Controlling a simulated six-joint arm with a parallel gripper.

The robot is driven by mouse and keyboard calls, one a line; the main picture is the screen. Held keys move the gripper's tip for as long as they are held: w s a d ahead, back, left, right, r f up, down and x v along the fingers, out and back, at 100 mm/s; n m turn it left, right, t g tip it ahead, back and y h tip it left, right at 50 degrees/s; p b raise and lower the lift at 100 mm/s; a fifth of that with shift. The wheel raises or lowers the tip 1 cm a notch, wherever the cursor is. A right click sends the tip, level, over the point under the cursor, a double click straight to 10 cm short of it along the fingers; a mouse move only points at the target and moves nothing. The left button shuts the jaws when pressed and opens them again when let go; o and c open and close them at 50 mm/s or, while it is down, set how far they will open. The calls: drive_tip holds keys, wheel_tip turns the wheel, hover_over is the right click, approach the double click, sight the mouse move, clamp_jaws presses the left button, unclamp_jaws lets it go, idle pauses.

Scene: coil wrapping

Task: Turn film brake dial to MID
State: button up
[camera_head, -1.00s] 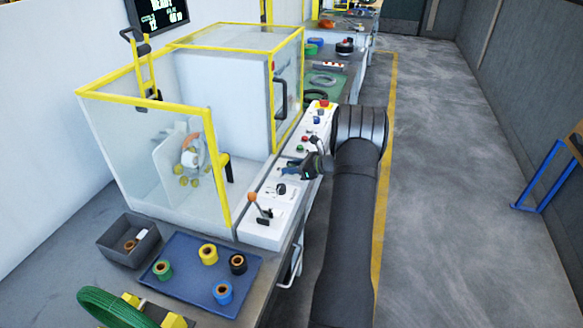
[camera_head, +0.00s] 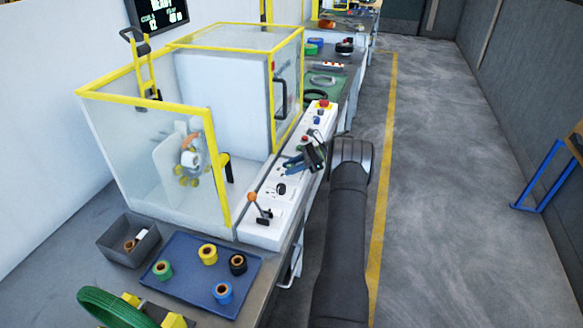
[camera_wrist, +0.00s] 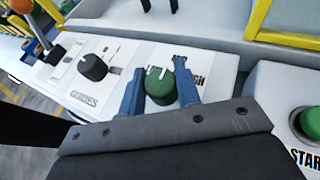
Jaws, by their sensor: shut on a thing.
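The film brake dial, a round green knob (camera_wrist: 159,90) with a white pointer line, sits on the white control panel in the wrist view. Its label is partly covered; letters like "GH" show to its right. My gripper (camera_wrist: 161,78) has one blue finger on each side of the knob and is shut on it. The pointer line points roughly away from my wrist, toward the top of the picture. In the head view my gripper (camera_head: 290,163) is low over the panel, and it hides the dial.
A black knob (camera_wrist: 92,66) and an orange-tipped lever (camera_head: 254,200) are on the panel nearby. A green start button (camera_wrist: 307,122) is at the wrist view's right. The yellow-framed enclosure (camera_head: 212,150) stands along the panel's left. The aisle floor (camera_head: 450,190) is open.

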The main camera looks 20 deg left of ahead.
idle(0.4)
drive_tip(key=o, duration=1)
drive_tip(key=v, duration=1.2)
drive_tip(key=shift+a, duration=0.1)
drive_tip(key=x, duration=1.1)
drive_tip(key=shift+s+a+f, duration=0.15)
drive_tip(key=shift+s+a, duration=0.1)
drive_tip(key=shift+a, duration=0.05)
drive_tip(key=shift+d, duration=0.1)
